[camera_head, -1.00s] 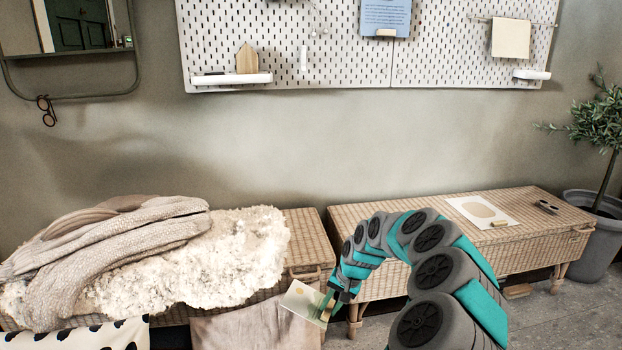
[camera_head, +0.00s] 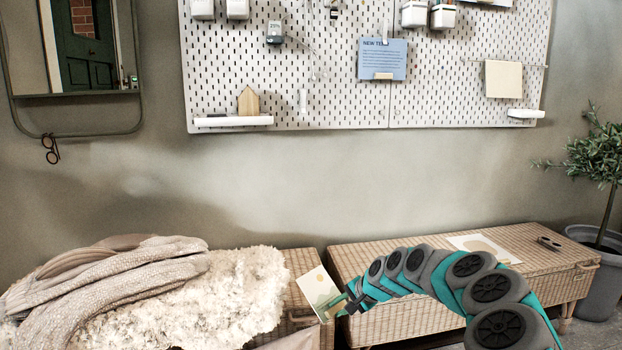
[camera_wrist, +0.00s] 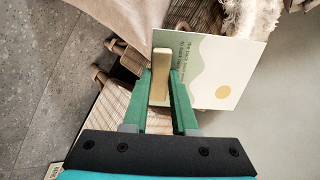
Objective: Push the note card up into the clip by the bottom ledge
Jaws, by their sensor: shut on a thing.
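The note card (camera_head: 318,287), pale with green hills and a yellow sun, is tilted in my gripper (camera_head: 352,303) in front of the gap between the benches. In the wrist view, the green fingers of my gripper (camera_wrist: 161,80) are shut on the card's light wooden ledge (camera_wrist: 161,65). The card (camera_wrist: 232,68) spreads out beyond the fingers, mostly to the right. In the head view, a small pale clip-like piece (camera_head: 303,101) hangs low on the pegboard, well above the card. Another piece shows above a blue card (camera_head: 382,58). I cannot tell which is the clip.
The white pegboard (camera_head: 340,105) hangs on the wall, with a shelf (camera_head: 233,121) at its lower left and a cream sheet (camera_head: 503,79) at right. Wicker benches (camera_head: 535,246) stand below. A fluffy throw (camera_head: 235,300) covers the left bench. The wall between is clear.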

